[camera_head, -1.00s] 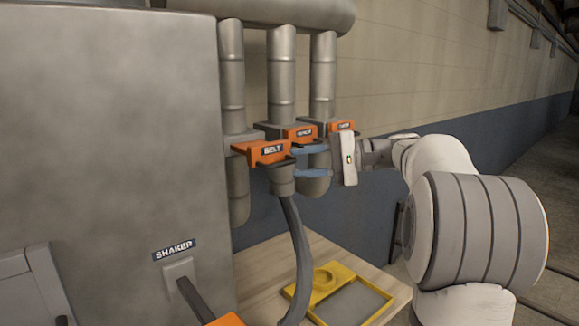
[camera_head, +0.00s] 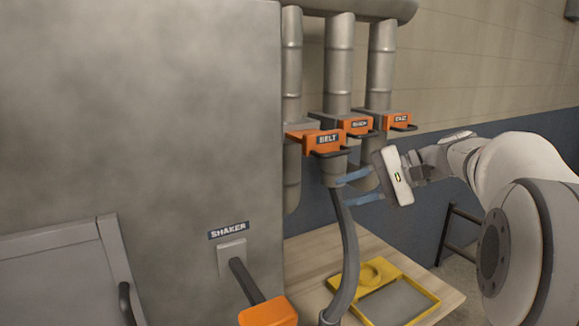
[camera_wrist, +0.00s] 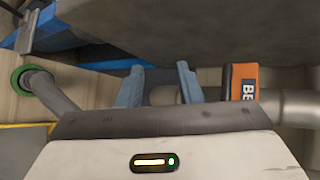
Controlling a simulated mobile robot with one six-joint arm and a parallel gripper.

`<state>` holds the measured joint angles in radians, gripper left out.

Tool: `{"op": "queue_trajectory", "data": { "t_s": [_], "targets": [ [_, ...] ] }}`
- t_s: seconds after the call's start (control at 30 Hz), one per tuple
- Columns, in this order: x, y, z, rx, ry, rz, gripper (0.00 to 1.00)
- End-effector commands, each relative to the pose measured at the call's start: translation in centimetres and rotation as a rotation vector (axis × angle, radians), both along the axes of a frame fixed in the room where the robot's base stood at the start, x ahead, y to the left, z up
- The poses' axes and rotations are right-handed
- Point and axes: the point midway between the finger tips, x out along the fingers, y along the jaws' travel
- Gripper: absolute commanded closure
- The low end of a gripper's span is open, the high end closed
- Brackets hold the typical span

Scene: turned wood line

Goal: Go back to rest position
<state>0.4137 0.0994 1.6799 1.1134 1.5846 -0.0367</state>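My gripper (camera_head: 342,189) has two blue fingers and a pale body. In the head view it is in front of the lower pipes, just below and right of the orange BELT slide gate (camera_head: 311,145). In the wrist view the open gripper (camera_wrist: 160,82) shows both fingertips, with the BELT gate (camera_wrist: 241,82) just right of the right finger. A gap to the gate shows in the head view.
Two more orange gates (camera_head: 357,126) sit on the pipes (camera_head: 338,60) behind. A large grey cabinet (camera_head: 140,110) fills the left, with an orange-ended SHAKER lever (camera_head: 267,312). A hose (camera_head: 348,250) hangs beside a yellow tray (camera_head: 428,288) on a wooden table (camera_head: 305,262).

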Motion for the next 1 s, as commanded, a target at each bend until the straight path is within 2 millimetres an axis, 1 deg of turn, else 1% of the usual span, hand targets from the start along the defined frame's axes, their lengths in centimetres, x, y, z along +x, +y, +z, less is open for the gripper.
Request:
{"op": "queue_trajectory", "data": {
  "t_s": [0.03,0.07,0.1,0.17,0.2,0.27,0.3,0.4,0.5,0.6,0.7,1.0],
  "targets": [
    [-2.3,1.9,-2.1,-0.101,0.032,0.013,0.68],
    [-3.6,2.6,-3.6,-0.168,0.048,0.019,0.68],
    [-5.4,3.3,-5.4,-0.258,0.064,0.028,0.68],
    [-8.1,3.9,-8.2,-0.396,0.075,0.045,0.68],
    [-10.0,4.0,-10.0,-0.487,0.076,0.063,0.68],
    [-12.7,3.9,-12.5,-0.623,0.062,0.093,0.68],
    [-14.5,3.6,-14.1,-0.712,0.046,0.118,0.68],
    [-18.0,2.5,-17.2,-0.906,-0.015,0.18,0.68],
    [-20.3,1.4,-19.4,-1.049,-0.082,0.236,0.68],
    [-21.6,0.7,-20.7,-1.138,-0.135,0.278,0.68],
    [-22.2,0.3,-21.3,-1.18,-0.161,0.297,0.68],
    [-22.2,0.1,-21.4,-1.188,-0.165,0.301,0.68]
  ]
}}
